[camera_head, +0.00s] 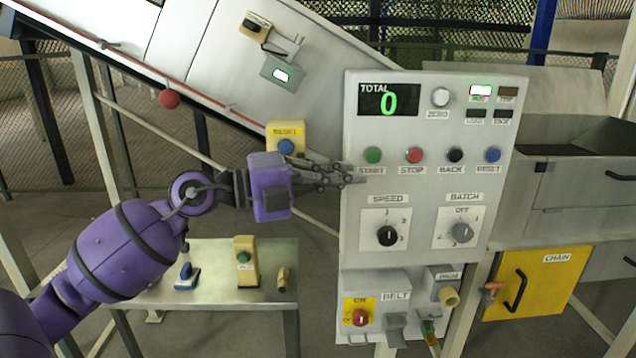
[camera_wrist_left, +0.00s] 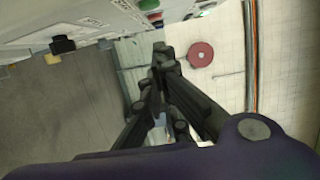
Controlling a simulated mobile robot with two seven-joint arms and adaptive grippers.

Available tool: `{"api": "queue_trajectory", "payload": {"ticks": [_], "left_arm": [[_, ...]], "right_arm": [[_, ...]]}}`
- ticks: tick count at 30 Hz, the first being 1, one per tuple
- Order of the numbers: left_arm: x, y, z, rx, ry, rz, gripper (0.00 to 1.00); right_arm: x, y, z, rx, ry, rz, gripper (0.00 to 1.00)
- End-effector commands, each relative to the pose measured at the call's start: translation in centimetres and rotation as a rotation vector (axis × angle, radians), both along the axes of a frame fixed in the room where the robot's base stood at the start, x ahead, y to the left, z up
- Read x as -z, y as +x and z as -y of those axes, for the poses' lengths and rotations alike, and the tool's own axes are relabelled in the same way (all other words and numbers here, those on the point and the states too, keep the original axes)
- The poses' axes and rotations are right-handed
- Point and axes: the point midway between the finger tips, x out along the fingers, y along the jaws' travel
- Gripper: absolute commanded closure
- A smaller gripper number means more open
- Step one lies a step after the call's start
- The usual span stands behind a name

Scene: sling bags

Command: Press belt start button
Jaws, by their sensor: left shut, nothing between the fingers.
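The grey control panel (camera_head: 433,258) carries a green button (camera_head: 373,154) labelled START, beside red STOP, black BACK and blue RESET buttons. A BELT label (camera_head: 395,296) is on the lower box, near a red knob (camera_head: 361,317) on a yellow plate. Another green button (camera_head: 243,257) is on a yellow box on the low table; its label is too small to read. My left gripper (camera_head: 352,178) is shut and empty, its tips by the panel's left edge just below the START button. In the left wrist view the closed fingers (camera_wrist_left: 160,62) point toward the panel side.
A sloping conveyor housing (camera_head: 215,55) runs behind my left arm, with a yellow RESET box (camera_head: 285,131) near the gripper. A low metal table (camera_head: 215,285) holds small items. A yellow CHAIN door (camera_head: 545,285) is at the right.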

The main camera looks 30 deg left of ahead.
Motion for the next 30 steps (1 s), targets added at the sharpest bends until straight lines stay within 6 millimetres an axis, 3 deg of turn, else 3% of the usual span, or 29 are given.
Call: {"api": "queue_trajectory", "payload": {"ticks": [3,9,30], "left_arm": [[0.3,-1.7,-1.6,-0.002,0.001,-0.004,1.00],[0.0,-3.3,-3.0,0.001,0.000,0.000,1.00],[-0.1,-3.6,-3.2,0.001,0.001,0.002,1.00]], "right_arm": [[0.0,0.3,-0.3,0.007,0.007,0.007,0.60],[-1.1,2.3,-1.1,0.013,0.022,0.052,0.60],[-0.5,1.3,-0.4,0.005,0.007,0.028,0.60]]}}
